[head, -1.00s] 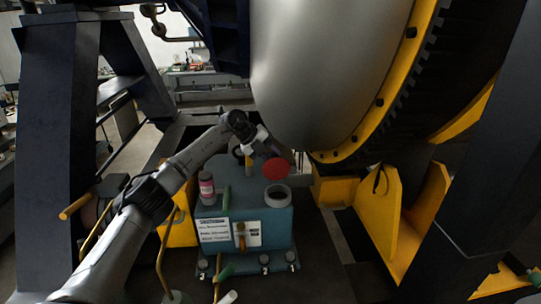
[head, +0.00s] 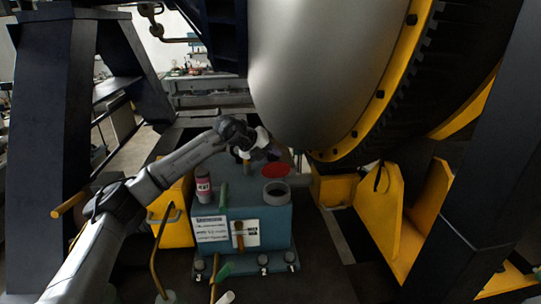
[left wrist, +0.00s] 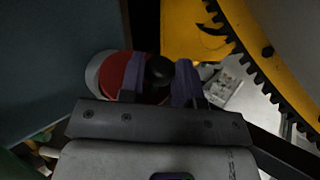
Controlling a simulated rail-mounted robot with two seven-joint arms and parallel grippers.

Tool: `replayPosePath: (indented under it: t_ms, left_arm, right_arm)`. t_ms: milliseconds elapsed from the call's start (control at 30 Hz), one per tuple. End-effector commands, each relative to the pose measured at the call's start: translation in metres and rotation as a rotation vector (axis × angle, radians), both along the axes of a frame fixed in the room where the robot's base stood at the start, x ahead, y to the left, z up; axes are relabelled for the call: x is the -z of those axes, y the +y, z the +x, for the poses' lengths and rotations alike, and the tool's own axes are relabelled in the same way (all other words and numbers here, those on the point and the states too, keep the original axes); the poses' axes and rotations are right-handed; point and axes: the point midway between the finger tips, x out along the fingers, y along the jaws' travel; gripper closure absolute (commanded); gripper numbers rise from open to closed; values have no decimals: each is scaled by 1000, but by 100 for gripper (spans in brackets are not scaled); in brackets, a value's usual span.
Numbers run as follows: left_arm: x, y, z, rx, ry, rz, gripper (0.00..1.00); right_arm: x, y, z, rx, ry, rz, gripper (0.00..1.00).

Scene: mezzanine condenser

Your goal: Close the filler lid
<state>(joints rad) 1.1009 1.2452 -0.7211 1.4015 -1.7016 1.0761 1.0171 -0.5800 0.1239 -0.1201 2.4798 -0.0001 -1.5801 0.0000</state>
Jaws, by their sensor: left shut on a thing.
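The filler lid (head: 275,171) is a red disc, tilted open above and behind the grey ring of the filler neck (head: 277,199) on top of the blue-green tank (head: 262,236). The neck's opening shows below the lid in the head view. My left gripper (head: 272,155) is at the lid's far side. In the left wrist view its purple-grey fingers (left wrist: 160,82) are shut on a round black knob (left wrist: 159,70) on the red lid (left wrist: 112,73). The pale neck rim (left wrist: 93,75) shows beside the lid. My right gripper is not in view.
A bottle (head: 204,188) with a pink label stands on the tank's left side. The large grey drum with its yellow toothed ring (head: 390,80) hangs close above and right of my gripper. A yellow block (head: 336,186) stands right of the tank.

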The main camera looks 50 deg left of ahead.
Motion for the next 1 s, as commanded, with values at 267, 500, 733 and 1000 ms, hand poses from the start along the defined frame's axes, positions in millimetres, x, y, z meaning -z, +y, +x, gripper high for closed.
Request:
replayPosePath:
  t_ms: [267, 500, 733, 1000]
  left_arm:
    - [-2, -1, 0, 2, -5, -3, 100]
    - [-2, -1, 0, 1, -3, -2, 47]
    - [-1, 0, 0, 1, -2, -1, 45]
    - [-20, -6, -6, 8, -2, 1, 45]
  right_arm:
    - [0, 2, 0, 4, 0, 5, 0]
    - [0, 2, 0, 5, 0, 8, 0]
    - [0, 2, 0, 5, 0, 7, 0]
    - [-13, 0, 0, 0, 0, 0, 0]
